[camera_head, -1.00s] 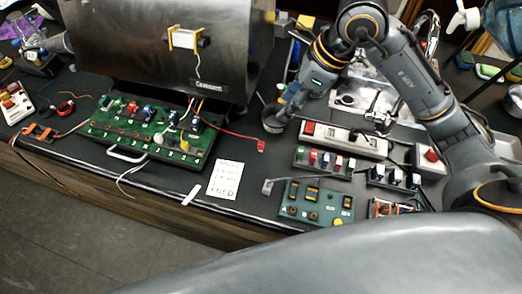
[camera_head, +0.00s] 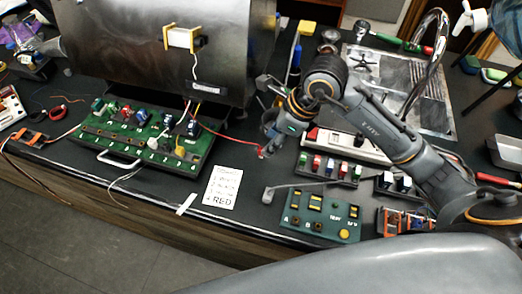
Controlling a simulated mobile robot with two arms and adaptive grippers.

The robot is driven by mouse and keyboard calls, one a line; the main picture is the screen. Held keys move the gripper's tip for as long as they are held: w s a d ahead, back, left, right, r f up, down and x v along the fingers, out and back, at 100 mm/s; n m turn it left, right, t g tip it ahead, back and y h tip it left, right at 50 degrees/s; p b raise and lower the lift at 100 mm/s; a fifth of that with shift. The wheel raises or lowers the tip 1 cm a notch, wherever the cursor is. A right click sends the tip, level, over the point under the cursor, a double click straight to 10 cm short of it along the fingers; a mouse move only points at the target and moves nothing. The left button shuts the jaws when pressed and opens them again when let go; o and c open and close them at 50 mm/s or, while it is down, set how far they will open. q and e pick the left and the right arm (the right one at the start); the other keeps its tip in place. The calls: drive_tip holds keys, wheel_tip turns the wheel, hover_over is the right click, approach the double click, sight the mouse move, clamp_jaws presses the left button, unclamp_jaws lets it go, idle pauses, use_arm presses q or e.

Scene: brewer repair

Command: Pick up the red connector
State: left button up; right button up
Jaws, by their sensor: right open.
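The red connector (camera_head: 262,152) is a small red plug at the end of a red wire, on the dark counter right of the green circuit board (camera_head: 140,138). My right gripper (camera_head: 272,146) is open, with its fingertips close by the connector. The fingers partly overlap the connector, and I cannot tell whether they touch it. My left gripper is not in view.
A paper note (camera_head: 222,186) and a green button panel (camera_head: 320,212) lie in front. A white power strip (camera_head: 355,147) and a sink (camera_head: 400,80) are to the right.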

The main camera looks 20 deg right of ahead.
drive_tip(key=p+x, duration=0.2)
drive_tip(key=x, duration=0.3)
drive_tip(key=shift+w, duration=0.1)
drive_tip(key=shift+w+a+f, duration=0.1)
drive_tip(key=shift+f, duration=0.1)
clamp_jaws()
